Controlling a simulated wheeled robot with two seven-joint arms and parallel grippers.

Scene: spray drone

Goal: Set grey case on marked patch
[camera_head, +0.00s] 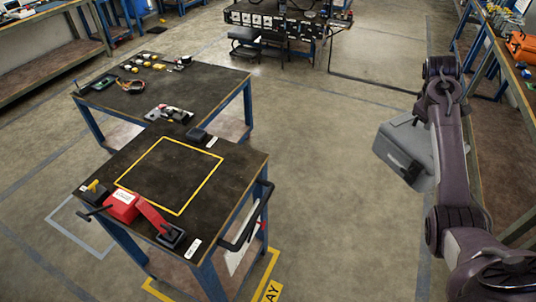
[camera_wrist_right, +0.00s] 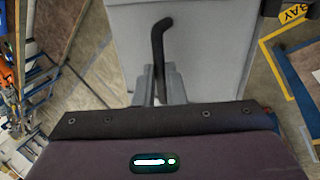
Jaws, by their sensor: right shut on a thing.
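The grey case (camera_head: 402,140) hangs at the right of the head view, out over the floor beside my right arm and well apart from the near table. Its dark handle (camera_wrist_right: 161,45) is between the fingers of my right gripper (camera_wrist_right: 160,82), which is shut on it in the right wrist view. In the head view my arm hides part of the case and the gripper. The marked patch (camera_head: 172,175) is a yellow-outlined square on the near dark table, and it is empty. My left gripper is not in view.
On the near table (camera_head: 240,165), a red box (camera_head: 122,206) with a red strap and a black block (camera_head: 171,237) lie along the front edge. A small black box (camera_head: 197,134) sits behind the patch. A dark push handle (camera_head: 247,220) sticks out on the right. Open floor separates table and case.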

